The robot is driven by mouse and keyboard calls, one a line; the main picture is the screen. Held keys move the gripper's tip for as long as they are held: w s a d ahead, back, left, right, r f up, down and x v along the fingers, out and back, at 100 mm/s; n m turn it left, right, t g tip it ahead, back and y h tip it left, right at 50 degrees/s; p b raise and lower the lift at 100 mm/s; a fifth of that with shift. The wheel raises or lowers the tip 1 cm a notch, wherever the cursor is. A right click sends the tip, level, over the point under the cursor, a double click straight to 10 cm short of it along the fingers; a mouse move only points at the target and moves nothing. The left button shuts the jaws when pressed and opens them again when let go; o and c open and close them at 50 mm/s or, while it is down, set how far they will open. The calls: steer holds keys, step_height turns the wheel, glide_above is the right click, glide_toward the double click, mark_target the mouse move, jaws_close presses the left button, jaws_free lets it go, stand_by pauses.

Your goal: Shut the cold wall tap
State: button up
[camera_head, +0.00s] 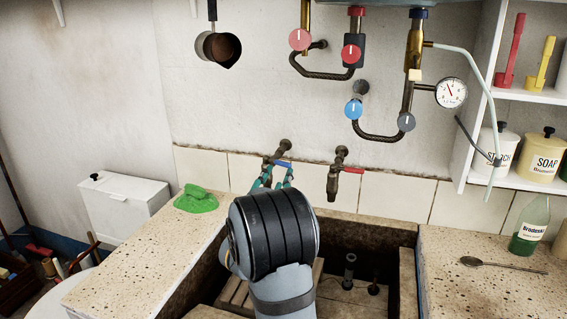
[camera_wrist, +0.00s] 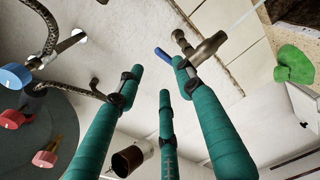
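The cold wall tap (camera_head: 279,151) is the left of two dark metal taps low on the wall, with a blue lever (camera_head: 284,163) pointing right in the head view. In the wrist view the tap body (camera_wrist: 206,48) and its blue lever (camera_wrist: 162,55) lie just beyond the fingertips. My gripper (camera_head: 275,177) has teal fingers and reaches up to the tap from the front. In the wrist view my gripper (camera_wrist: 158,83) has its fingers spread, with nothing between them. One fingertip is close to the tap; I cannot tell if it touches. My wrist hides the tap's lower part in the head view.
A red-levered tap (camera_head: 338,172) is close on the right. Above are pipes with blue (camera_head: 354,109) and red (camera_head: 351,54) knobs and a gauge (camera_head: 451,92). A green cloth (camera_head: 196,199) lies on the left counter. The stone trough (camera_head: 405,253) is below. A bottle (camera_head: 530,226) stands right.

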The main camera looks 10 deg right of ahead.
mark_target(282, 164)
steer(key=shift+n, duration=0.4)
steer(key=p+x, duration=0.1)
steer(key=x, duration=0.2)
steer(key=p+x, duration=0.1)
steer(key=x, duration=0.6)
steer(key=shift+w+a+f+p, duration=0.1)
steer(key=shift+w+a+p, duration=0.1)
steer(key=shift+w+p, duration=0.2)
steer(key=shift+s, duration=0.1)
steer(key=shift+c, duration=0.4)
steer(key=c, duration=0.7)
jaws_close()
steer(key=shift+a, duration=0.15)
